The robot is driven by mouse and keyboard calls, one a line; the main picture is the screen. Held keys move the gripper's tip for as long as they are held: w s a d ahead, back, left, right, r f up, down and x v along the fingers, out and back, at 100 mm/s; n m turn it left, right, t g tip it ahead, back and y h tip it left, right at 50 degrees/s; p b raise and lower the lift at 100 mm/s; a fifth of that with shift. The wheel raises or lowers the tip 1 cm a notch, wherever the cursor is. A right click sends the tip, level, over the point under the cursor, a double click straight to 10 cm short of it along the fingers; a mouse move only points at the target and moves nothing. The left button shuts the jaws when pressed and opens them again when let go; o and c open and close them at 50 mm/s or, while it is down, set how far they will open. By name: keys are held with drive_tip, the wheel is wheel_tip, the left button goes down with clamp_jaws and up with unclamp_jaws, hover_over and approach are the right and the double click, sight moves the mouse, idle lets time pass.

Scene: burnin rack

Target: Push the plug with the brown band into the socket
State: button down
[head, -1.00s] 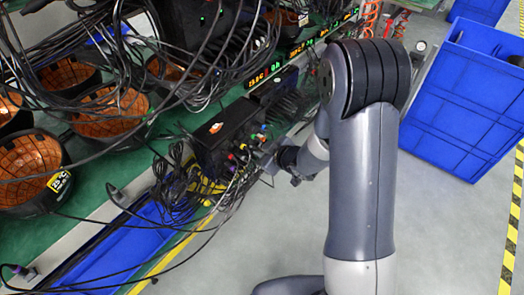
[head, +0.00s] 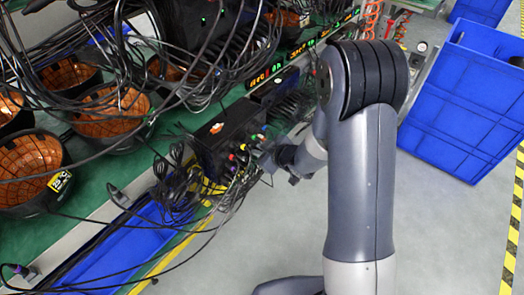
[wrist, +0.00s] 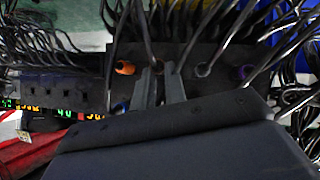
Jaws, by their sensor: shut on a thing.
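My gripper (head: 272,163) is at the right-hand face of a black box (head: 222,132) with several coloured plugs and cables. In the wrist view, its two grey fingers (wrist: 160,88) point at the dark socket panel (wrist: 208,54) and are closed around a cabled plug, mostly hidden between them. I cannot make out its brown band or whether it is in a socket. An orange plug (wrist: 124,67) sits left of the fingers, with a blue one (wrist: 121,106) lower down. A grey plug (wrist: 203,69) and a purple plug (wrist: 246,72) are to the right.
Many black cables (head: 190,60) hang over the rack and cross near the box. Orange-lined round bowls (head: 30,165) stand on the green shelf. A blue tray (head: 130,250) lies below. Blue crates (head: 465,105) stand at right, with open floor (head: 440,220) in front.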

drive_tip(key=shift+w+a, duration=0.25)
drive_tip(key=shift+a, duration=0.15)
drive_tip(key=shift+w+a, duration=0.1)
drive_tip(key=c, duration=1.4)
unclamp_jaws()
drive_tip(key=shift+o, duration=0.2)
drive_tip(key=p+v, duration=0.1)
drive_tip(key=v, duration=1)
drive_tip(key=shift+p, duration=0.3)
drive_tip(key=shift+f, duration=0.1)
